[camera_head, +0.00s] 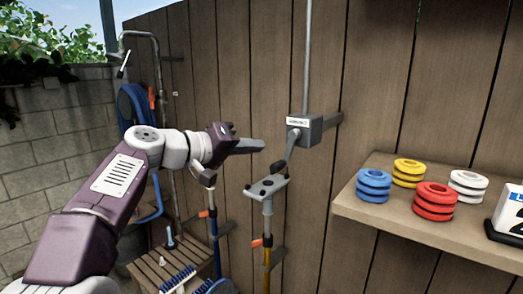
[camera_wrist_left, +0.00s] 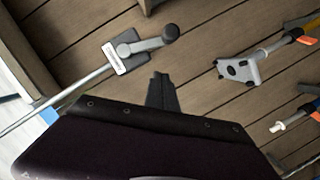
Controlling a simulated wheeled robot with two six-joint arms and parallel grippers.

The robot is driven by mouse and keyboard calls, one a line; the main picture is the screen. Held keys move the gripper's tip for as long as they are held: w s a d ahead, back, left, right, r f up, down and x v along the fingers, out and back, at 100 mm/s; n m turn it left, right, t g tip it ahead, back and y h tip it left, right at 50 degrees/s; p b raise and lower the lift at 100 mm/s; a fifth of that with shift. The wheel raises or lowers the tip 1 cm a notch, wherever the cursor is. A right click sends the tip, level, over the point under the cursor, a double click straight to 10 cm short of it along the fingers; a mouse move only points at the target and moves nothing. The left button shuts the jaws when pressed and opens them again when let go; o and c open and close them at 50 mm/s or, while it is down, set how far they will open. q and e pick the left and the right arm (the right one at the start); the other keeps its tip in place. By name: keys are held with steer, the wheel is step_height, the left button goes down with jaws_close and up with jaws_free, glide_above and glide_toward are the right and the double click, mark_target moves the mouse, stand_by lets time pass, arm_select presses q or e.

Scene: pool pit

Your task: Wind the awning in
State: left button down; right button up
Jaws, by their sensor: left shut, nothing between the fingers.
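The awning winder is a grey labelled box (camera_head: 312,128) on the wooden fence, with a thin pole rising from it. In the left wrist view the box (camera_wrist_left: 118,57) and the round-ended handle (camera_wrist_left: 169,34) show at upper left. My left gripper (camera_head: 262,145) is shut and empty, just left of the crank in the head view. In the left wrist view its fingers (camera_wrist_left: 162,80) point toward the fence, apart from the handle. The awning itself is not in view. My right gripper is not in view.
A wooden shelf (camera_head: 440,238) at the right holds blue, yellow, red and white ring stacks. A grey-headed pole tool (camera_head: 268,187) hangs on the fence below the crank. A slatted wooden stand (camera_head: 155,270) with brushes is at lower left. A blue hose (camera_head: 131,105) hangs behind my arm.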

arm_select(q)
steer(key=shift+s+d+f, duration=1.05)
steer(key=shift+d+f, duration=0.2)
steer(key=shift+w+a+f, duration=0.1)
steer(key=shift+a, duration=0.1)
steer(key=s+d+f+b, duration=0.1)
steer(key=b, duration=0.3)
steer(key=shift+d+n, duration=0.2)
steer(key=shift+n, duration=0.2)
steer(key=shift+r, duration=0.1)
